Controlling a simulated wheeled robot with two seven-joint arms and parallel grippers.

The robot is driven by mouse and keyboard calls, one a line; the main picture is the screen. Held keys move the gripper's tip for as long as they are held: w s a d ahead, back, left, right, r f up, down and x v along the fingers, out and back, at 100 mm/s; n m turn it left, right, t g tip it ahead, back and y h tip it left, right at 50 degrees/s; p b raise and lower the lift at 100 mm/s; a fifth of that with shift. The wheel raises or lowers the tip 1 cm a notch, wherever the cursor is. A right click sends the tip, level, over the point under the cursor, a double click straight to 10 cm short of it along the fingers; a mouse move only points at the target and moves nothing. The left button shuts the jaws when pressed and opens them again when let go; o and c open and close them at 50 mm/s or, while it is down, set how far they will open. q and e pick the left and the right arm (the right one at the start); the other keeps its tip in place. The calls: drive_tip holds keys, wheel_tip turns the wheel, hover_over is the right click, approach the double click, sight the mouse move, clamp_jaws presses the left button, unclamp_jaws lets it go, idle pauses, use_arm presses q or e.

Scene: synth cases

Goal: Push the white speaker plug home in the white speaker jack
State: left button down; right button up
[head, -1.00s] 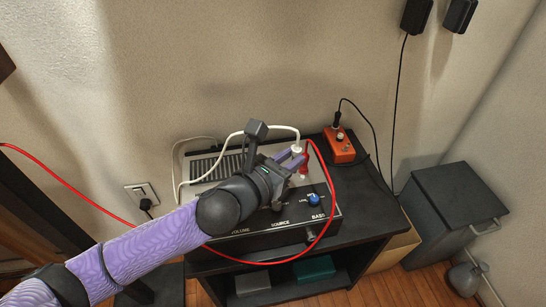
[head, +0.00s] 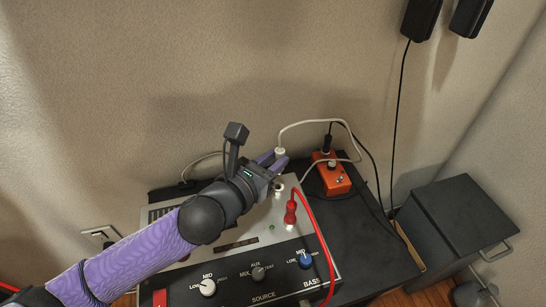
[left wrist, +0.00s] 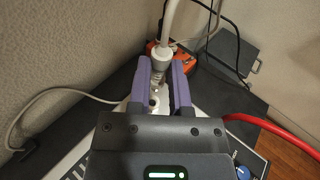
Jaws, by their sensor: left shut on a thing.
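The white speaker plug (head: 279,152) is between the purple fingers of my left gripper (head: 277,162), which is shut on it. In the left wrist view the plug (left wrist: 161,60) stands between the two fingertips (left wrist: 163,72), its white cable rising from its top. The white speaker jack (head: 279,187) shows as a pale ring on the amplifier's top, just below the fingertips. The plug's lower end is partly hidden by the fingers in the head view, and I cannot tell whether it touches the jack. My right gripper is out of view.
A red plug (head: 290,213) with a red cable stands in the amplifier (head: 235,262) close beside the white jack. An orange pedal (head: 331,180) sits behind to the right, with the white cable looping near it. A dark bin (head: 450,215) stands at right.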

use_arm(q)
wheel_tip(320, 180, down, 2)
drive_tip(key=shift+f+b, duration=0.1)
drive_tip(key=shift+b, duration=0.4)
drive_tip(key=shift+f, duration=0.4)
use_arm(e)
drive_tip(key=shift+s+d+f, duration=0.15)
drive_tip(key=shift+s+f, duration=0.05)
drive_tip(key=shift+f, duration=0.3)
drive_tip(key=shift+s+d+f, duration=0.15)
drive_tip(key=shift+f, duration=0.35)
use_arm(q)
drive_tip(key=shift+r, duration=0.1)
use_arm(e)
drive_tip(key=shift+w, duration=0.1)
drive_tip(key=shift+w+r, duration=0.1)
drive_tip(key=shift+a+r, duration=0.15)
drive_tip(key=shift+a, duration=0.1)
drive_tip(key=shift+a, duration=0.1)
use_arm(q)
drive_tip(key=shift+p, duration=0.35)
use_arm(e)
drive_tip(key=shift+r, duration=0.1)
